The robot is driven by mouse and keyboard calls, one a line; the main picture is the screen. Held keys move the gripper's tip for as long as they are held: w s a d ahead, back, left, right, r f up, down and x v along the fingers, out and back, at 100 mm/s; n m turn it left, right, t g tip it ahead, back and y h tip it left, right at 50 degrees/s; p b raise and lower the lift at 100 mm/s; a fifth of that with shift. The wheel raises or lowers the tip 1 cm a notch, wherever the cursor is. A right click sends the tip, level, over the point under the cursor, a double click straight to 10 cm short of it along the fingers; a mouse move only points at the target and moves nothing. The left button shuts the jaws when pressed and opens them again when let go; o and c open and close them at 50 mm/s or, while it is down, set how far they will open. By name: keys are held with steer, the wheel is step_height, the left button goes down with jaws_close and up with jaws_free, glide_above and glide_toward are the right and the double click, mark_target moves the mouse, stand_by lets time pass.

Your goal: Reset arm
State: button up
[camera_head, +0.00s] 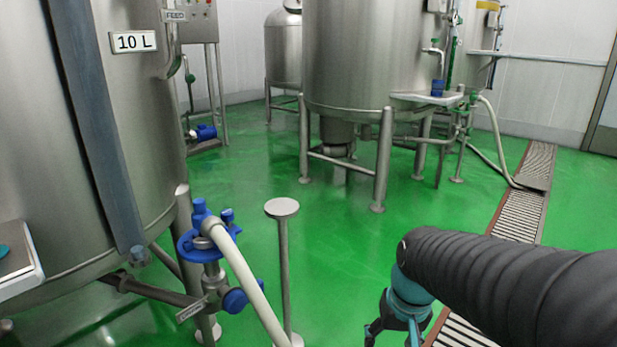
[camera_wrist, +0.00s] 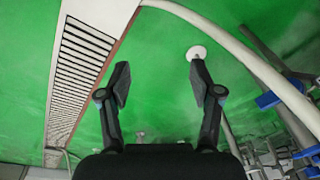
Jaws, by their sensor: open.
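My gripper (camera_head: 397,322) hangs at the lower right of the head view, below my dark ribbed arm. It is partly cut off by the bottom edge there. In the wrist view my gripper (camera_wrist: 157,80) shows two dark fingers spread wide apart. Nothing is between them but green floor (camera_wrist: 155,50). In the head view the gripper is apart from the thin post and the blue valve to its left.
A steel tank marked 10 L (camera_head: 130,130) stands at the left, with a blue valve (camera_head: 208,238) and pale hose (camera_head: 245,275) below. A thin round-topped post (camera_head: 283,210) stands beside them. Another large tank (camera_head: 370,60) stands behind. A floor drain grate (camera_head: 520,200) runs at the right.

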steer(key=s+d+r+t+p, duration=0.1)
steer(key=s+r+t+p, duration=0.2)
steer(key=s+r, duration=0.5)
steer(key=shift+s+r+n+t+h, duration=0.15)
steer(key=shift+r+n+t+h, duration=0.35)
steer(key=shift+r, duration=0.9)
steer(key=shift+d, duration=0.1)
